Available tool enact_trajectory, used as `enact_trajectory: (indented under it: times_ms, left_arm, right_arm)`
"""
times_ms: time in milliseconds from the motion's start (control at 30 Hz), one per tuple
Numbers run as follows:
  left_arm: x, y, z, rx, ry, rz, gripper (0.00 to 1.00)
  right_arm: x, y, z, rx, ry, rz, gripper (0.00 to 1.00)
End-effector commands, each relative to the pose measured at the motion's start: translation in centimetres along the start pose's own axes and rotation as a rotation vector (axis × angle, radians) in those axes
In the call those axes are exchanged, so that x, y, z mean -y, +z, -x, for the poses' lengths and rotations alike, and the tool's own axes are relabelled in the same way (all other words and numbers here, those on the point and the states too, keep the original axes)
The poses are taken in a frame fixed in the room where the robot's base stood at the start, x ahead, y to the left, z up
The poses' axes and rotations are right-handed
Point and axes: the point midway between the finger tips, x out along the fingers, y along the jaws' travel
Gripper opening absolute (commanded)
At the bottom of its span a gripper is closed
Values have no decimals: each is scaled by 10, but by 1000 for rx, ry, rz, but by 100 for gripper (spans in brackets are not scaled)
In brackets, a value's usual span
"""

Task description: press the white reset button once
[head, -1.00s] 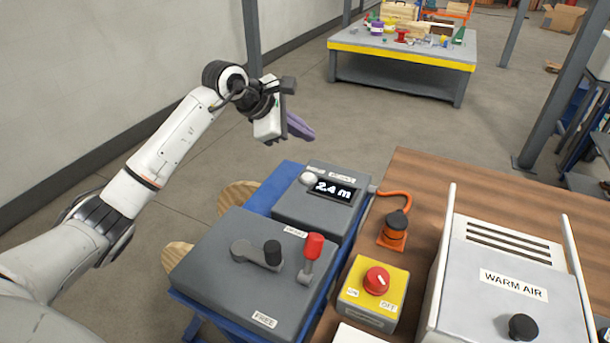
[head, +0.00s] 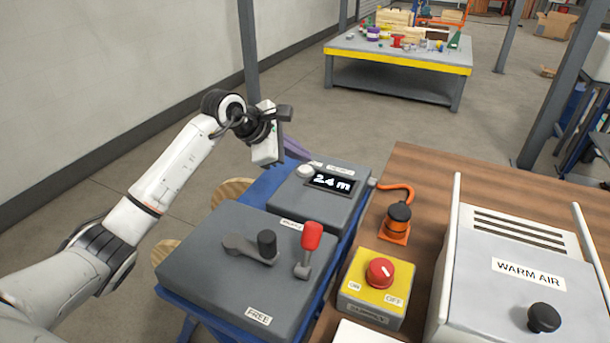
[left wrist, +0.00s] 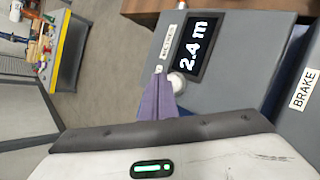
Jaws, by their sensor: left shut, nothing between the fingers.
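The white reset button (head: 306,170) is a round knob on top of a grey box (head: 300,205), beside a dark display reading 2.4 m (head: 333,182). The button also shows in the left wrist view (left wrist: 177,84), right by the purple fingers. My left gripper (head: 297,150) is shut and empty, its purple fingers just beyond the button in the head view. In the left wrist view the fingers (left wrist: 157,90) lie beside the button, over the box. I cannot tell the height of the tips above it, and no contact is clear. My right gripper is not in view.
A larger grey box with a black-knobbed crank (head: 255,246) and a red-handled lever (head: 309,247) stands nearer. To the right are a yellow switch box with a red knob (head: 380,272), an orange plug (head: 396,222) and the WARM AIR unit (head: 510,285).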

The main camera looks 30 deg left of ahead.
Motion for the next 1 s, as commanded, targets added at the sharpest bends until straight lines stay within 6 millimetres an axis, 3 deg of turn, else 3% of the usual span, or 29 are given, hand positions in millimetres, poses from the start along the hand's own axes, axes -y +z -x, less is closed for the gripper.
enact_trajectory:
  times_ms: [1000]
  left_arm:
    - [0,0,-1,1,0,0,0]
  right_arm:
    - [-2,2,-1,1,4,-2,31]
